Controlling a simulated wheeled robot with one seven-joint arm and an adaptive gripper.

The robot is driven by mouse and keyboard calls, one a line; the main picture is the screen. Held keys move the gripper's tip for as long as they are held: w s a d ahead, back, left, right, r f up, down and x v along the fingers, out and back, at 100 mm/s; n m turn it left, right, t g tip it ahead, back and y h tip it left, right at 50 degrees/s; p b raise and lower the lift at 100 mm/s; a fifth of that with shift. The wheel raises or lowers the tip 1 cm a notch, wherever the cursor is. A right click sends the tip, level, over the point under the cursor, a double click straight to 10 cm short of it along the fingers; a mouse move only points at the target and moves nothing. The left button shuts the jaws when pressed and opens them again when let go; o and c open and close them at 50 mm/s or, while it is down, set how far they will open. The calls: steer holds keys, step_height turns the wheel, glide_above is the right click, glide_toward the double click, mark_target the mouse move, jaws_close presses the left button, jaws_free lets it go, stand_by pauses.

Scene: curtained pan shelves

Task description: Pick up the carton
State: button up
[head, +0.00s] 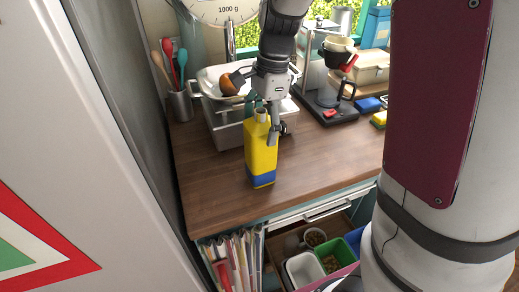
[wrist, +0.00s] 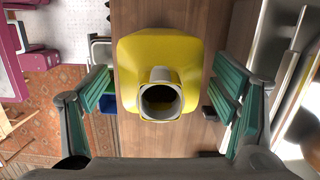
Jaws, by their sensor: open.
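The carton (head: 261,152) is a tall yellow box with a blue band at its base and a grey open spout on top. It stands upright on the wooden counter (head: 318,157), near its front left part. In the wrist view the carton (wrist: 136,72) is seen from above, with its round spout facing the camera. My gripper (head: 268,117) is at the top of the carton, its fingers open on either side. In the wrist view the teal finger pads stand left and right of the carton, with visible gaps.
A kitchen scale (head: 213,117) with a white pan holding a brown round item stands right behind the carton. A utensil cup (head: 181,106) is at the back left, a coffee maker (head: 335,100) at the back right. An open drawer (head: 285,254) with containers lies below the counter edge.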

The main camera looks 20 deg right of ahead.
step_height(320, 180, down, 2)
steer(key=shift+a+f, duration=0.1)
steer(key=shift+a, duration=0.05)
steer(key=c, duration=1.1)
